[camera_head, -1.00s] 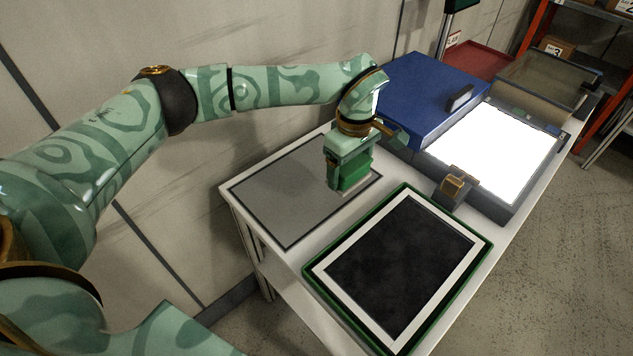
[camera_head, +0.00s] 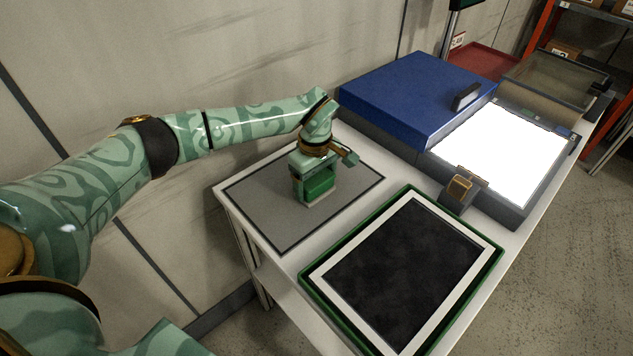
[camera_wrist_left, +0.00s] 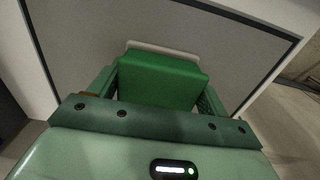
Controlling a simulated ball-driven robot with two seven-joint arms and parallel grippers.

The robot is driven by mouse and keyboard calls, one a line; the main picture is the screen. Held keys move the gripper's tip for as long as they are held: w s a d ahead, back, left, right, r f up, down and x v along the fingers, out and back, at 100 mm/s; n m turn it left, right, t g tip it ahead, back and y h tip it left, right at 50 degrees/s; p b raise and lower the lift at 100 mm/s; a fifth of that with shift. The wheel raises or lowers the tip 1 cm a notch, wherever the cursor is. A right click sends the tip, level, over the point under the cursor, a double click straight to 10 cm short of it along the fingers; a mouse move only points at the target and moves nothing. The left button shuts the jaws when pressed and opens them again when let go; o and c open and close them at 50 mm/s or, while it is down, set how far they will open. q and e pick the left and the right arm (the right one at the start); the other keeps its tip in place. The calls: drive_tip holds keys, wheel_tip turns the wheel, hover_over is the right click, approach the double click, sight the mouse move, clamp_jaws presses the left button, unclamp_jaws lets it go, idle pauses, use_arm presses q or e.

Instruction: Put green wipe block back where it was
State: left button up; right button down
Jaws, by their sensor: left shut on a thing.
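The green wipe block (camera_head: 318,184) is held in my left gripper (camera_head: 314,196), over the middle of the grey mat (camera_head: 268,213). In the left wrist view the green block (camera_wrist_left: 160,80) sits between the two fingers of my left gripper (camera_wrist_left: 160,95), with a pale strip along its far lower edge. The gripper is shut on it. The block is at or just above the mat; I cannot tell whether it touches. The grey mat with its dark border also shows in the left wrist view (camera_wrist_left: 240,50). My right gripper is not in view.
A green-rimmed tray (camera_head: 497,246) with a white-framed dark panel lies in front right of the mat. A blue case (camera_head: 405,95) stands behind, beside a lit white panel (camera_head: 500,155). A small brown-topped block (camera_head: 459,188) stands between the panel and tray. A wall is behind.

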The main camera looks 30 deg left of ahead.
sight(315, 177)
use_arm(q)
drive_tip(key=shift+r, duration=0.15)
drive_tip(key=o, duration=0.8)
drive_tip(key=shift+c, duration=0.2)
drive_tip(key=shift+o, duration=0.6)
wheel_tip(315, 177, up, 12)
drive_tip(key=p, duration=0.3)
drive_tip(key=shift+p, duration=0.3)
